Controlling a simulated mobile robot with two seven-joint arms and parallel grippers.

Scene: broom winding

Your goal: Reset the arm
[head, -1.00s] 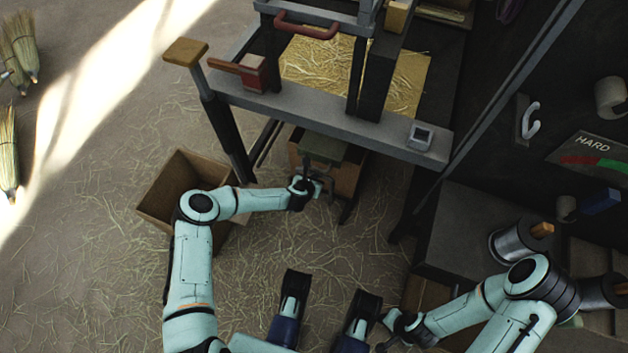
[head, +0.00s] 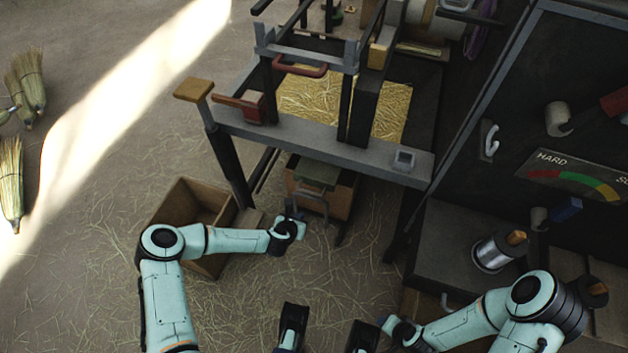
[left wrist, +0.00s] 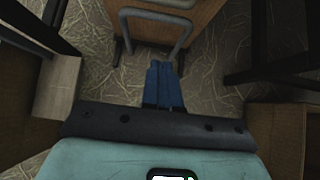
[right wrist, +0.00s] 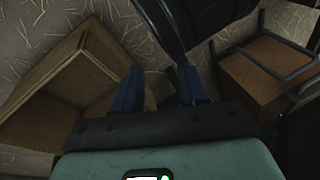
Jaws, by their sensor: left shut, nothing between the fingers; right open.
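My left arm reaches in front of the bench in the head view. Its gripper (head: 297,213) is just in front of and below the green-grey pedal (head: 316,172) with its grey metal loop. In the left wrist view the blue fingers (left wrist: 165,84) are together and empty, close to the loop (left wrist: 157,30). My right arm is at lower right in the head view, and its fingers are not clear there. In the right wrist view the right gripper (right wrist: 160,88) has its blue fingers apart with nothing between them.
The winding bench (head: 320,142) has a red-handled frame (head: 300,68) and straw on top. An open wooden bin (head: 186,205) stands beside my left forearm. Brooms (head: 12,180) lie far left.

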